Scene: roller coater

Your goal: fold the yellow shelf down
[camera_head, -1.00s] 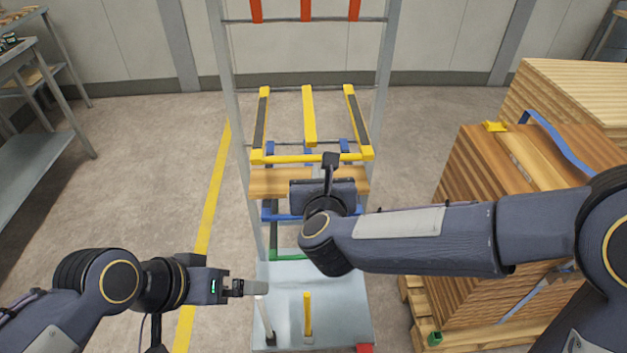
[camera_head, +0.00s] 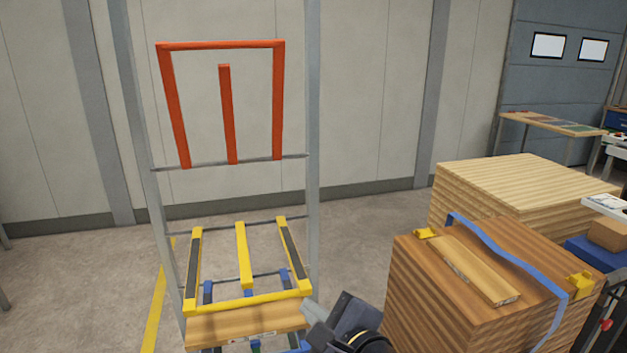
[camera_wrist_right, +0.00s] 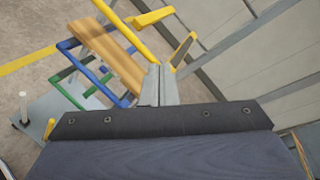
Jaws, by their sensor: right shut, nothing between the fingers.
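The yellow shelf (camera_head: 248,302) is a frame of a front bar and several bars running back to the grey rack. It extends out from the rack toward me and looks roughly level; its exact angle is hard to tell. My right gripper (camera_head: 313,312) is shut and empty, just right of the shelf's front right corner, at the bottom of the head view. In the right wrist view its closed fingers (camera_wrist_right: 159,85) point toward the yellow front bar (camera_wrist_right: 128,33); I cannot tell whether they touch it. My left gripper is out of view.
The red shelf (camera_head: 228,115) stands folded up above. A wooden board (camera_head: 245,326) lies below the yellow front bar, by the blue shelf (camera_wrist_right: 100,78). A strapped wood stack (camera_head: 440,290) stands close on the right. Floor left of the rack is open.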

